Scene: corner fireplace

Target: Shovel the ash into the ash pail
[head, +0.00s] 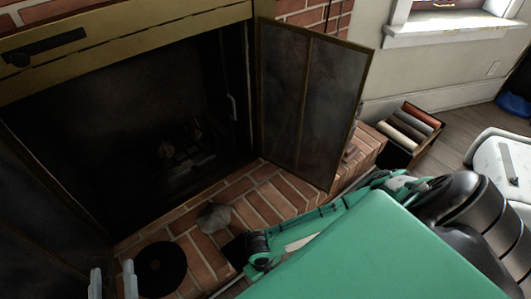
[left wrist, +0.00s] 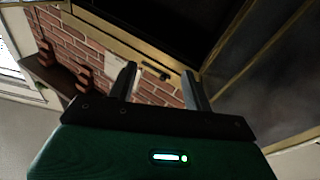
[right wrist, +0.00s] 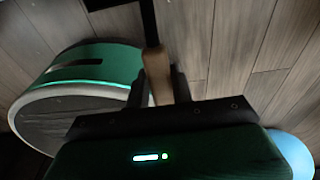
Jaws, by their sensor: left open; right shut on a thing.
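My left gripper (head: 113,282) is open and empty at the lower left of the head view, in front of the hearth. Its parted fingers also show in the left wrist view (left wrist: 160,88). My right gripper (right wrist: 160,88) is shut on a wooden handle (right wrist: 157,68) with a dark shaft, held over the floor. A grey lump (head: 213,217), possibly ash, lies on the brick hearth. A black round thing (head: 160,268) is left of it; I cannot tell whether it is the pail or a lid. The firebox interior (head: 150,110) is very dark.
The right glass door (head: 308,95) and left glass door (head: 35,200) stand open beside the firebox. The brick hearth (head: 270,188) is mostly clear. A box of coloured rolls (head: 408,135) stands to the right. Wooden floor (right wrist: 235,45) lies under my right gripper.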

